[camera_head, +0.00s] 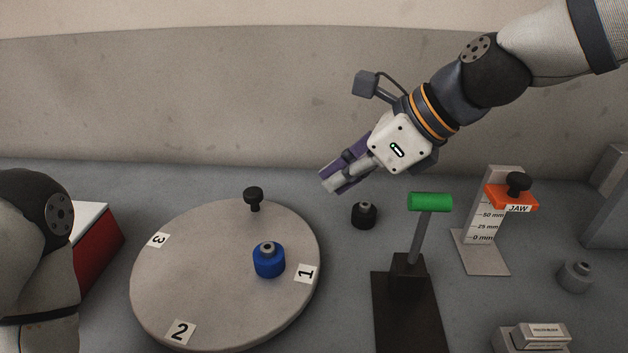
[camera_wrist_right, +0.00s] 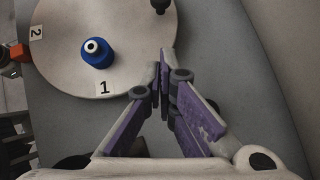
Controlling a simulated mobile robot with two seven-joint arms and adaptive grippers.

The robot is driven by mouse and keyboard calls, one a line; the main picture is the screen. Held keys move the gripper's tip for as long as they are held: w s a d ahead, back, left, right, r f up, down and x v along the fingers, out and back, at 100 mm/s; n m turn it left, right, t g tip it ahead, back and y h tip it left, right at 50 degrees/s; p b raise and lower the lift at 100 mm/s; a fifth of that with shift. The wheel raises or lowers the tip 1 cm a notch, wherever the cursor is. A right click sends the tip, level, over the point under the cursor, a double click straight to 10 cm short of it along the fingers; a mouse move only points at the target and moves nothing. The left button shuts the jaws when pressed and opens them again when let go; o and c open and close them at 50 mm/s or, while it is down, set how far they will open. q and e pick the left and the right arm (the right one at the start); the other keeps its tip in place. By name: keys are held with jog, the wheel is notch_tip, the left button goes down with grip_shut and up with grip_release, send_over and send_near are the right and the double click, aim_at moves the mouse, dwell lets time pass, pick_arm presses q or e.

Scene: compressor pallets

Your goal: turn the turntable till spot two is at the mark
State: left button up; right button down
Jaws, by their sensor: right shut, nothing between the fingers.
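The turntable (camera_head: 200,270) is a round grey disc with labels 1 (camera_head: 305,273), 2 (camera_head: 180,331) and 3 (camera_head: 158,240). Label 2 is at the front left, label 1 at the right. A black knob (camera_head: 253,197) stands upright at its back rim. A blue part (camera_head: 269,260) stands on it near label 1. My right gripper (camera_head: 332,184) is shut and empty, behind and right of the turntable, apart from the knob.
A black part (camera_head: 364,215) stands right of the turntable. A green-topped post (camera_head: 430,202) and an orange-jawed gauge (camera_head: 511,195) stand further right. A red box (camera_head: 100,245) is at the left, beside my left arm. The wall is close behind.

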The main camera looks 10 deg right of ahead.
jog(key=b+x, duration=0.1)
jog(key=x, duration=0.7)
jog(key=shift+s+f+b, duration=0.15)
jog(key=shift+f+b, duration=0.2)
jog(key=shift+f, duration=0.05)
jog(key=a, duration=0.1)
jog(key=w+a, duration=0.2)
jog(key=shift+a+f, duration=0.1)
jog(key=shift+f, duration=0.15)
pick_arm(q)
jog(key=shift+g, duration=0.7)
jog(key=shift+s+a+f, duration=0.1)
jog(key=shift+s+f, duration=1.45)
jog(key=shift+s, duration=0.15)
pick_arm(e)
jog(key=shift+w+a+r, duration=0.1)
jog(key=shift+w+a, duration=0.1)
jog(key=shift+a, duration=0.2)
